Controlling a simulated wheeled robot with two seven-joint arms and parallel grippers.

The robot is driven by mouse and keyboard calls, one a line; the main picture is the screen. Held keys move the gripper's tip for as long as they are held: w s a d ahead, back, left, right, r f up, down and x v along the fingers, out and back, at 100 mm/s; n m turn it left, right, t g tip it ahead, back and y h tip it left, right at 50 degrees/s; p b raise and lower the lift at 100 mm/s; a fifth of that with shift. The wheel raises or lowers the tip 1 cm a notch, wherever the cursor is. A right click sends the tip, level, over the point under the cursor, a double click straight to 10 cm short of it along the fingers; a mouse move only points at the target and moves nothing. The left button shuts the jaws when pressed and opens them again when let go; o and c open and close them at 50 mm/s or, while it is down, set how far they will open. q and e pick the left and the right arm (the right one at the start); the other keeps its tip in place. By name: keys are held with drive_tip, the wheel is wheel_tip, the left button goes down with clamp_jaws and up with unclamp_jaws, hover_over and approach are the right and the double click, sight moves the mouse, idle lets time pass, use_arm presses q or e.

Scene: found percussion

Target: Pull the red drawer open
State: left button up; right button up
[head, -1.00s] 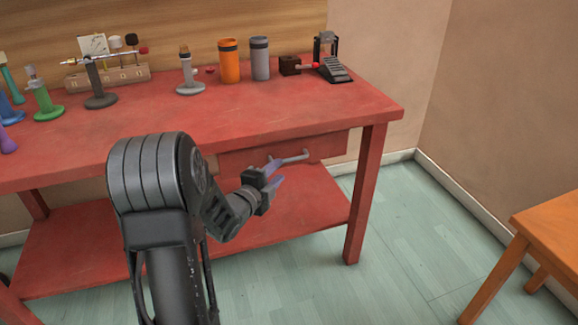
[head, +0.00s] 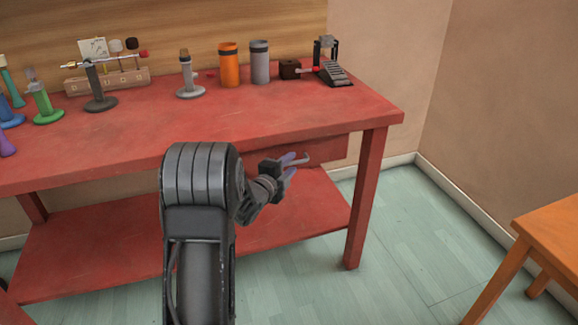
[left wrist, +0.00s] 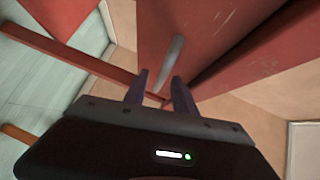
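The red drawer (head: 328,151) sits under the red workbench top, with its front about flush with the bench and looking shut. Its grey bar handle (head: 304,159) sticks out from the front, partly hidden by my left gripper (head: 291,165). That gripper is open, with its purplish fingers apart at the handle. In the left wrist view, the handle (left wrist: 173,58) shows just beyond and between the fingertips of the gripper (left wrist: 160,77). I cannot tell whether the fingers touch it. My right gripper is not in view.
The red workbench (head: 240,125) carries an orange canister (head: 229,66), a grey canister (head: 260,62), a pedal-like device (head: 332,70) and several stands along its back. A lower red shelf (head: 110,240) lies beneath. An orange table (head: 555,232) stands at right; the floor between is clear.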

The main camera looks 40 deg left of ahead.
use_arm(q)
drive_tip(key=shift+c, duration=0.3)
clamp_jaws()
idle(1.0)
